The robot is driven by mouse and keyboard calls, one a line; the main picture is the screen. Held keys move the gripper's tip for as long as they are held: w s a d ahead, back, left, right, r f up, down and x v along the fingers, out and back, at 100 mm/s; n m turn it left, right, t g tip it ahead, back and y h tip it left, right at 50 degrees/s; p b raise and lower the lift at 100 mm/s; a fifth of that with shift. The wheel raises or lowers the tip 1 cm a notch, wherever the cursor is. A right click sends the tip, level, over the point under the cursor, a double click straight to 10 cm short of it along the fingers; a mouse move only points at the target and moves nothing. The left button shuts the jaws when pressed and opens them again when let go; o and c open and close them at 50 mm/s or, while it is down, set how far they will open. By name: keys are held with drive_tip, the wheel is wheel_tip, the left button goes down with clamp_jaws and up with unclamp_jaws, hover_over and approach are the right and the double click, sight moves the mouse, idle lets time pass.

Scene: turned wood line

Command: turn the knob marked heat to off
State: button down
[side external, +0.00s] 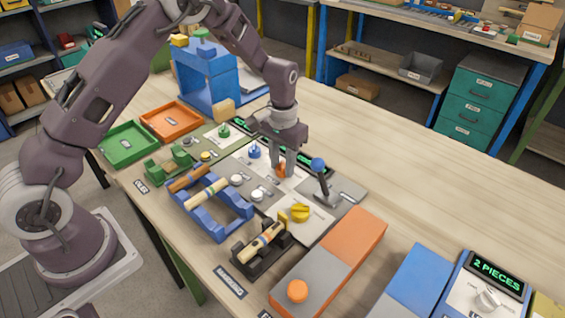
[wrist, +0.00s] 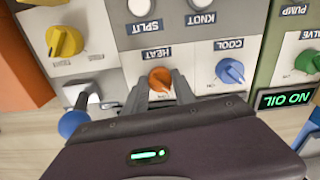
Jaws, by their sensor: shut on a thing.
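The orange heat knob (wrist: 159,79) sits on a white plate beside the "HEAT" label in the wrist view. My gripper (wrist: 161,84) points down at it, with one finger on each side, shut on the knob. In the side external view my gripper (side external: 284,168) stands over the panel, and only a little of the orange knob (side external: 281,171) shows between the fingers. The knob's pointing direction and its off mark cannot be read, as the fingers hide part of them.
The blue cool knob (wrist: 230,71) is close beside the heat knob. On the other side stand a lever with a blue ball (wrist: 73,124) and a yellow knob (wrist: 64,41). White split (wrist: 141,6) and knot (wrist: 201,4) buttons lie nearby. A green knob (wrist: 308,62) is farther right.

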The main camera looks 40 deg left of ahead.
sight(282, 164)
drive_tip(key=shift+n, duration=1.5)
drive_tip(key=c, duration=1)
unclamp_jaws()
wheel_tip(282, 164, up, 7)
drive_tip(key=shift+r, duration=0.1)
